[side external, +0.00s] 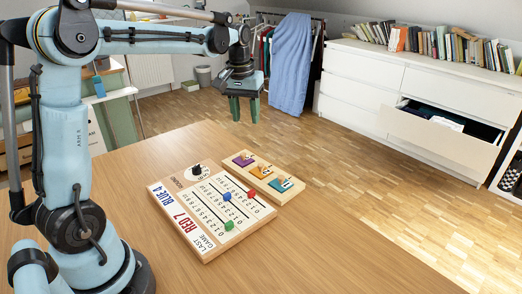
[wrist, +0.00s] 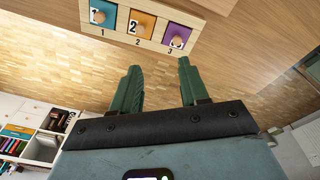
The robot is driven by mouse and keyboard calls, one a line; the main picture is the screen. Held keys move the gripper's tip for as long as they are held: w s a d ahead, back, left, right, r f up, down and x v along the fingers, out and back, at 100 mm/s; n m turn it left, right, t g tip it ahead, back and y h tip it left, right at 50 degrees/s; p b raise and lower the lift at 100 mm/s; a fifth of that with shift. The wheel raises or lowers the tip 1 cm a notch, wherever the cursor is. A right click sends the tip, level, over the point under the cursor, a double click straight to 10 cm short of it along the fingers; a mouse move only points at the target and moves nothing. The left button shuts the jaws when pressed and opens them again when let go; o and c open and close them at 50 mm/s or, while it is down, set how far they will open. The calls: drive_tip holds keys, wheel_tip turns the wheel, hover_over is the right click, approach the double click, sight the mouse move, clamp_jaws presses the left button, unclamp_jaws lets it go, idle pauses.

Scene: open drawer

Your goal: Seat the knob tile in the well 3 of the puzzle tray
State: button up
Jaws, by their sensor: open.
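The puzzle tray (side external: 276,195) is a light wooden board lying on the table, with wells numbered 1 to 3 in the wrist view (wrist: 150,42). Well 1 shows a teal square (wrist: 103,13), well 2 an orange square (wrist: 140,24) and well 3 a purple square (wrist: 176,37). My gripper (side external: 245,119) is open and empty, fingers pointing down, high above and beyond the tray's far end. Its two green fingers also show in the wrist view (wrist: 159,67), apart from the tray.
Bare tabletop (side external: 350,255) lies to the right. A white dresser (side external: 370,75) with an open drawer (side external: 445,135) stands beyond.

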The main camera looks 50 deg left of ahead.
drive_tip(key=s+d+f+m+t, duration=0.3)
drive_tip(key=s+d+m+t, duration=0.2)
drive_tip(key=s+d, duration=0.8)
drive_tip(key=shift+s+d+m+t, duration=0.35)
drive_tip(key=shift+d+m, duration=0.25)
drive_tip(key=shift+m, duration=0.2)
